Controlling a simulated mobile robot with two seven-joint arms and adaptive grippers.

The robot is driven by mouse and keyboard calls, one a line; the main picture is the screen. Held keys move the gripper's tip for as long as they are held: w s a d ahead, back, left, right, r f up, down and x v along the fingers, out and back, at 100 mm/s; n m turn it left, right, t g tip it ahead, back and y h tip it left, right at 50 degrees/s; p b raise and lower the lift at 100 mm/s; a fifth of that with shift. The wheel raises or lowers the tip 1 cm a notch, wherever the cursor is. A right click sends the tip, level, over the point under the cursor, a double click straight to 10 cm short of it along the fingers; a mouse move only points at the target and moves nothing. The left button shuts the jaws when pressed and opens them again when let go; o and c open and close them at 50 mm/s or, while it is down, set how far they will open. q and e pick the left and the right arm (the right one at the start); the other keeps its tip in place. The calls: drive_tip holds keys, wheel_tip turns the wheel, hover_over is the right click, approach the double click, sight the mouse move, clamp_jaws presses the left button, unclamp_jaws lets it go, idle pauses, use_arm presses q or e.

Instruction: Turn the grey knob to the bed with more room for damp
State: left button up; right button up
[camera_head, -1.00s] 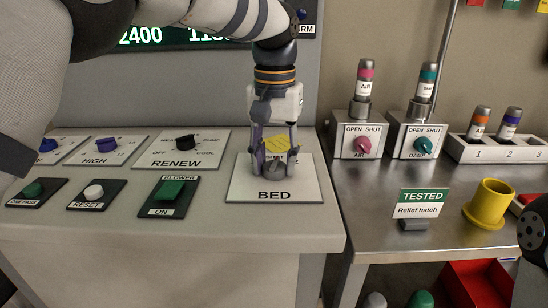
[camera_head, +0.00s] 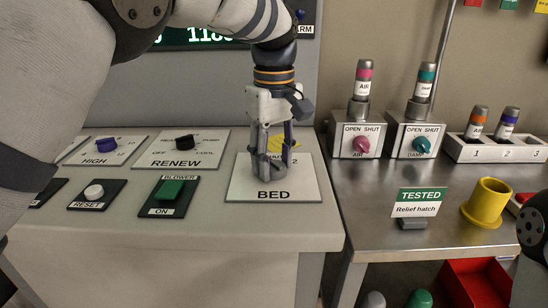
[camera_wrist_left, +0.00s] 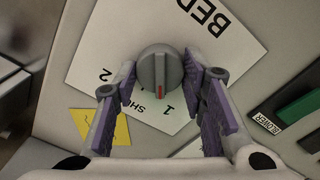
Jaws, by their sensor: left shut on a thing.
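The grey knob (camera_wrist_left: 160,70) sits on the white BED plate (camera_head: 297,187). In the wrist view its red line points down, between the letters "SH" and the "1"; the "2" is farther left. My left gripper (camera_head: 270,160) comes down from above onto the knob and is shut on it, one finger on each side. It also shows in the wrist view (camera_wrist_left: 162,85). The rest of the word beginning "SH" is hidden. A yellow note (camera_wrist_left: 105,125) lies at the plate's edge. My right gripper is out of view.
RENEW (camera_head: 190,157), RESET (camera_head: 95,192) and BLOWER (camera_head: 167,192) controls lie left of the plate.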

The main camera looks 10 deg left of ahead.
sight(274, 162)
use_arm(q)
drive_tip(key=shift+n, duration=0.9)
drive_tip(key=o, duration=1.2)
wheel_tip(274, 162, up, 12)
